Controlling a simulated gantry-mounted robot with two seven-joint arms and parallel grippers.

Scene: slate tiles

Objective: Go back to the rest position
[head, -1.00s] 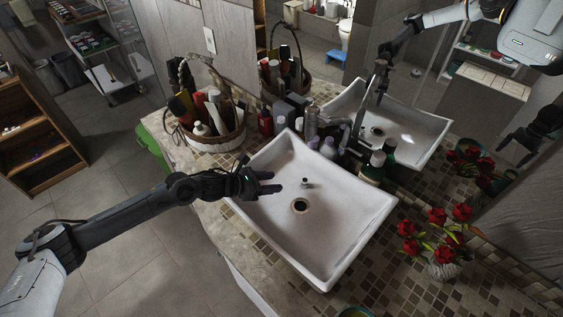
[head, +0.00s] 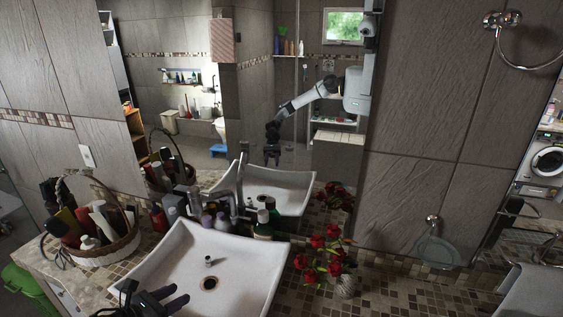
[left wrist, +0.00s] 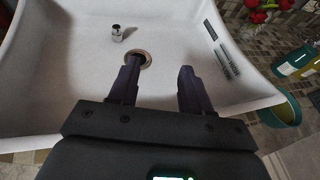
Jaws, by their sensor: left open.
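My left gripper (head: 176,297) is at the bottom of the head view, over the near side of the white sink (head: 180,260). It is open, with nothing between its fingers. In the left wrist view its two dark fingers (left wrist: 153,88) stand apart over the white basin (left wrist: 75,70). The drain (left wrist: 138,58) lies just beyond the left fingertip. A small metal stopper (left wrist: 117,33) stands near the drain. My right gripper is not in view.
A basket of bottles (head: 100,235) stands left of the sink. The faucet (head: 240,195) and several bottles line its back edge, under a mirror. Red flowers in a vase (head: 345,286) stand at right.

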